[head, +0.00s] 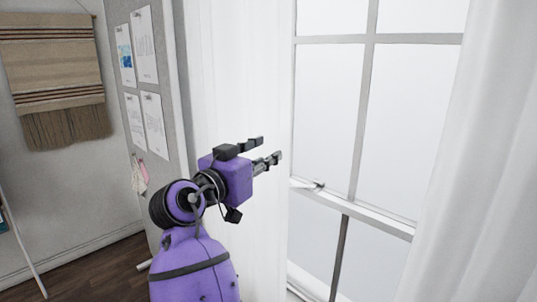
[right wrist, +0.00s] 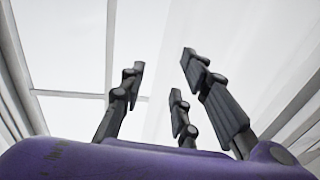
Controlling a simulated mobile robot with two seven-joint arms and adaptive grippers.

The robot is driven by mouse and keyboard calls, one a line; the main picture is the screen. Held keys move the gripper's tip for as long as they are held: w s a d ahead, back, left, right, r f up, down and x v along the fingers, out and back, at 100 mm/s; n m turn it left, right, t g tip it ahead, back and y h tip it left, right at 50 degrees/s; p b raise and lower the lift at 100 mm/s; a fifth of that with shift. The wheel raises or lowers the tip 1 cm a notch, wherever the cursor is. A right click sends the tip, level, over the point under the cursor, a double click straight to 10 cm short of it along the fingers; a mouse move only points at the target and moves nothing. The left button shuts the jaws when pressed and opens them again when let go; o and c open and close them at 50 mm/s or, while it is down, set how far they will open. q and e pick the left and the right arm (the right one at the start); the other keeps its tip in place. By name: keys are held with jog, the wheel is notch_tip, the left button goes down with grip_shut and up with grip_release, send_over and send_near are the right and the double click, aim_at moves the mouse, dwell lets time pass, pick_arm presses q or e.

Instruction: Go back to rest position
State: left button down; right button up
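My right gripper (head: 268,150) is raised in the middle of the head view, at the end of my purple forearm. Its dark fingers point to the right, toward the window (head: 368,110). The fingers are spread apart with nothing between them. In the right wrist view, the spread fingers of my right gripper (right wrist: 163,78) stand against a bright pale background, also empty. I cannot tell the gap between the fingers and the window. My left gripper is not in either view.
White curtains hang on both sides of the window, one behind my right arm (head: 250,60) and one at the right (head: 480,170). A light handle (head: 308,185) sits on the window's middle rail. A board with pinned papers (head: 143,85) and a woven hanging (head: 55,75) are at the left.

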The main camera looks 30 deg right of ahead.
dwell(0.4)
